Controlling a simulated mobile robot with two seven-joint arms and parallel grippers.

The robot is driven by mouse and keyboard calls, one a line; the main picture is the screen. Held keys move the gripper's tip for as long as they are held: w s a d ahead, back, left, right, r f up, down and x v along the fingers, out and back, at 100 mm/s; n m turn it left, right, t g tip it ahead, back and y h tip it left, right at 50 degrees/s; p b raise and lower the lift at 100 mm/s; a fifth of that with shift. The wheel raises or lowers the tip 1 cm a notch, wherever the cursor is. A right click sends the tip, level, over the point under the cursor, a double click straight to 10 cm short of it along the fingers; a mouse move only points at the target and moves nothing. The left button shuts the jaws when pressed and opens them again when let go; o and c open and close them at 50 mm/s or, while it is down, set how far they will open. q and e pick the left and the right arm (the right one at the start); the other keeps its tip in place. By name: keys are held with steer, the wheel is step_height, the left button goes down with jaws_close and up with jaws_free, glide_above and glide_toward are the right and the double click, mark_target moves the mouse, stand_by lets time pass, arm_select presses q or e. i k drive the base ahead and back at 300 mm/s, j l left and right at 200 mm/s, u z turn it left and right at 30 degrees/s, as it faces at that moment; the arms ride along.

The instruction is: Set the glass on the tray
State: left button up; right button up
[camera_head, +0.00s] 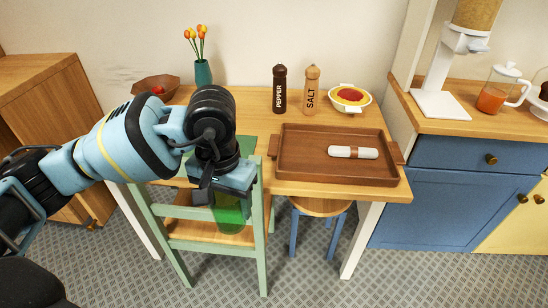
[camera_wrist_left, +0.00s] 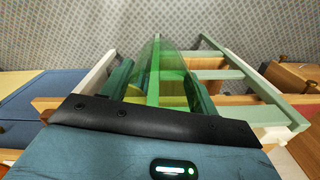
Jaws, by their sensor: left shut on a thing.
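My left gripper (camera_head: 226,203) is shut on a green see-through glass (camera_head: 230,217). It holds the glass in front of the table's near edge, over the green chair. The gripper partly hides the glass from above. In the left wrist view the glass (camera_wrist_left: 158,72) stands between the two fingers. The brown wooden tray (camera_head: 300,170) lies on the table to the right of the gripper, apart from the glass. A rolled white napkin with a brown band (camera_head: 341,152) lies on the tray. My right gripper is not in view.
On the wooden table (camera_head: 290,188) stand a pepper mill (camera_head: 279,90), a salt mill (camera_head: 311,92), a bowl with red and yellow content (camera_head: 350,98), a flower vase (camera_head: 203,73) and a brown bowl (camera_head: 150,88). The green chair (camera_head: 262,235) and a stool (camera_head: 320,208) stand at the front.

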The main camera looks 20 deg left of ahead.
mark_target(299, 152)
steer(key=i+j+z, duration=0.1)
steer(key=z, duration=0.7)
steer(key=j+z, duration=0.25)
steer(key=j, duration=0.15)
steer(key=j+z, duration=0.5)
steer(key=j, duration=1.35)
